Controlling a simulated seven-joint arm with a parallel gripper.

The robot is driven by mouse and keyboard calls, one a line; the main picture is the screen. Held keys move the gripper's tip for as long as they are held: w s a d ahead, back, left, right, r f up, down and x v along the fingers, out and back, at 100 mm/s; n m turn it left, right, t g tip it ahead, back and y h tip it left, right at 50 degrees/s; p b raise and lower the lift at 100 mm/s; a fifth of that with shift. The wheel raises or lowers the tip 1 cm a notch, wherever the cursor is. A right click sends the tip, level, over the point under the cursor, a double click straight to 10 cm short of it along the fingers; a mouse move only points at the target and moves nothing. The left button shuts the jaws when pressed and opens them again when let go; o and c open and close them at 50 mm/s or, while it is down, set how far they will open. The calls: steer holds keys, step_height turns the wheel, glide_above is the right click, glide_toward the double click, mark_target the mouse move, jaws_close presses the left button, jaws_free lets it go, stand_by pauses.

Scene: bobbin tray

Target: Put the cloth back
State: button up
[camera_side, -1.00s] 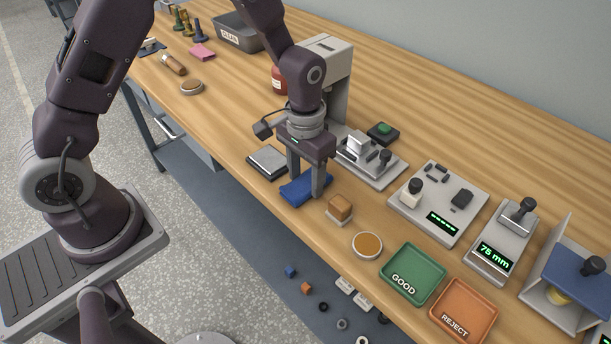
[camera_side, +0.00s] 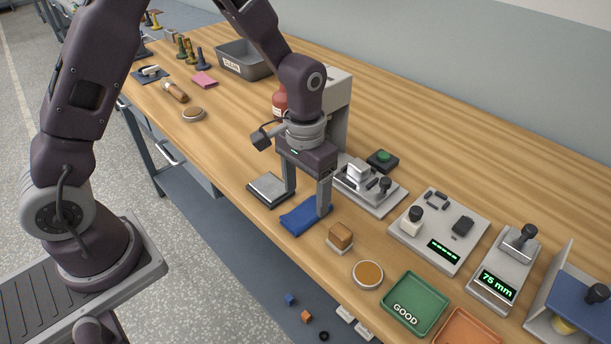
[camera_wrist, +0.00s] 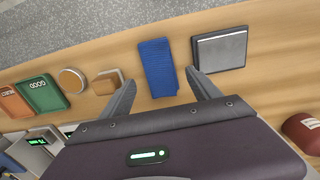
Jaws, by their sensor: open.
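The folded blue cloth (camera_side: 303,217) lies flat on the wooden bench, just in front of a grey square plate (camera_side: 270,191). It also shows in the wrist view (camera_wrist: 158,66), with the plate (camera_wrist: 219,48) close on its right. My gripper (camera_side: 307,208) is open and empty, pointing down over the cloth. In the wrist view its fingertips (camera_wrist: 161,76) stand apart on either side of the cloth. I cannot tell whether they touch the bench.
An orange-brown block (camera_side: 340,236) and a round dish (camera_side: 368,274) sit to the right of the cloth. The green GOOD tray (camera_side: 443,305) is beyond them. A grey fixture (camera_side: 375,203) and a red bottle (camera_side: 279,100) stand behind the gripper.

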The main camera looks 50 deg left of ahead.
mark_target(306, 208)
steer(key=s+a+r+t, duration=0.1)
steer(key=s+r, duration=0.3)
steer(key=r, duration=0.5)
steer(key=s+a+r+t, duration=0.2)
steer(key=s+r, duration=0.2)
steer(key=r, duration=0.6)
steer(key=s+a+r+t, duration=0.1)
steer(key=s+a+t, duration=0.1)
steer(key=s, duration=1)
steer(key=shift+s+r+t, duration=0.15)
steer(key=shift+r+t, duration=0.1)
steer(key=shift+t, duration=0.05)
